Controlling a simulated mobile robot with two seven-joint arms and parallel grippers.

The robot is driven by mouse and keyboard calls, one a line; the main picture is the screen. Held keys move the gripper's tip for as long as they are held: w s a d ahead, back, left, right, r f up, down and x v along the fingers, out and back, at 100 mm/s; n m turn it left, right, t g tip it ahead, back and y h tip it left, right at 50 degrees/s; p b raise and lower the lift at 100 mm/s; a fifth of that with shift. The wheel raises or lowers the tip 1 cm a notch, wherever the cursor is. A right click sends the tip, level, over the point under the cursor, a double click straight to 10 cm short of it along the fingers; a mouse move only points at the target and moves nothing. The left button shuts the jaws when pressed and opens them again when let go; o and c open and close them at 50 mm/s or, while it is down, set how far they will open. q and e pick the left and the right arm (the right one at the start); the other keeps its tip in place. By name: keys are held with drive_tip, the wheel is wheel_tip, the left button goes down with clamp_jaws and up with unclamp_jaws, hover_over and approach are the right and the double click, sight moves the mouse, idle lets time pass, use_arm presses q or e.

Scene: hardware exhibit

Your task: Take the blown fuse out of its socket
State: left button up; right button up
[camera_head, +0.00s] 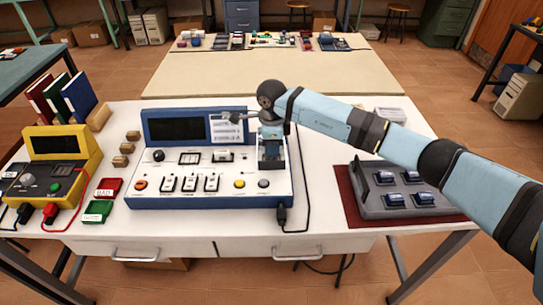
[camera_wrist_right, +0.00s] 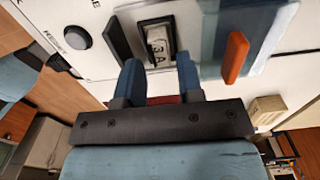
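In the right wrist view, a pale fuse (camera_wrist_right: 160,40) marked "3A" sits in a dark-framed socket (camera_wrist_right: 143,27) on a white panel. My right gripper (camera_wrist_right: 159,66) has its two blue fingers apart, with their tips near the fuse's lower end. I cannot tell whether they touch it. In the head view, my right gripper (camera_head: 270,156) points down at the right part of the blue and white test console (camera_head: 155,186). There it hides the fuse and socket. My left gripper is not in view.
A red box (camera_head: 108,188) marked "BAD" and a green box (camera_head: 97,211) lie left of the console. A yellow meter (camera_head: 64,144) with leads stands at far left. A grey tray (camera_head: 373,205) with several dark blue parts lies at right. A black cable (camera_head: 283,214) hangs off the front.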

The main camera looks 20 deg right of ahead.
wheel_tip(320, 180, down, 3)
drive_tip(key=shift+r, duration=0.1)
clamp_jaws()
drive_tip(key=shift+r, duration=0.1)
